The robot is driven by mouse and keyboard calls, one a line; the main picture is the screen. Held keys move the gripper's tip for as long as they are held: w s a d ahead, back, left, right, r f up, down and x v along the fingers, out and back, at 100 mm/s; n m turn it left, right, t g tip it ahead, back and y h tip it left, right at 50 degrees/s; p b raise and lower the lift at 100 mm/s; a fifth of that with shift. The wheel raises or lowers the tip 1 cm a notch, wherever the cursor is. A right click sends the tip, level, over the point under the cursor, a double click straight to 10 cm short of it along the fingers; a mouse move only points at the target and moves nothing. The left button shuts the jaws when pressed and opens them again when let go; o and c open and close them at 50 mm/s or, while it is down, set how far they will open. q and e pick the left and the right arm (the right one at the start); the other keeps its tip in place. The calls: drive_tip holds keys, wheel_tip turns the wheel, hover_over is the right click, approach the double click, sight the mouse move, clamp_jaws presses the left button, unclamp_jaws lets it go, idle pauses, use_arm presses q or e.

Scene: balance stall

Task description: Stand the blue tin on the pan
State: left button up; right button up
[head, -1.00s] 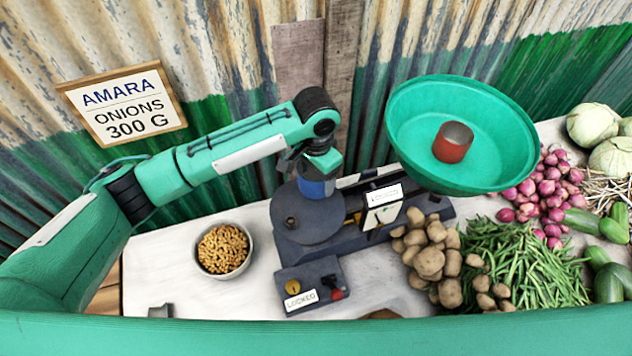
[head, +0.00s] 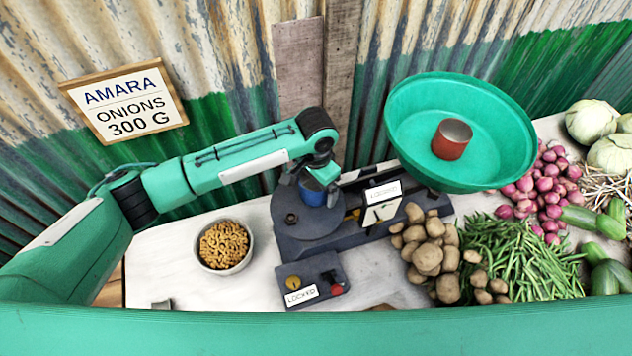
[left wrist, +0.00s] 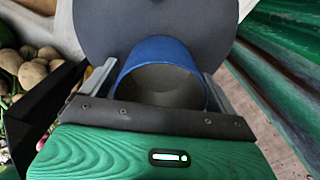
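The blue tin (head: 312,195) is an open-topped cylinder under my left gripper (head: 318,180) in the head view. In the left wrist view the tin (left wrist: 160,52) sits between the two fingers of my left gripper (left wrist: 163,85), which are close against its sides. The tin is upright over the right part of the flat dark round pan (head: 298,229); the pan (left wrist: 105,25) also shows behind it in the left wrist view. I cannot tell whether its base touches the pan. My right gripper is not in view.
A green bowl (head: 410,120) on the scale's right holds a red tin (head: 452,139). A box labelled LOCKED (head: 312,280) stands in front of the pan. A bowl of peanuts (head: 225,247) is left; potatoes (head: 428,256) and green beans (head: 515,262) lie right.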

use_arm(q)
drive_tip(key=shift+r, duration=0.55)
wheel_tip(320, 180, up, 11)
drive_tip(key=b, duration=0.3)
drive_tip(key=shift+r, duration=0.15)
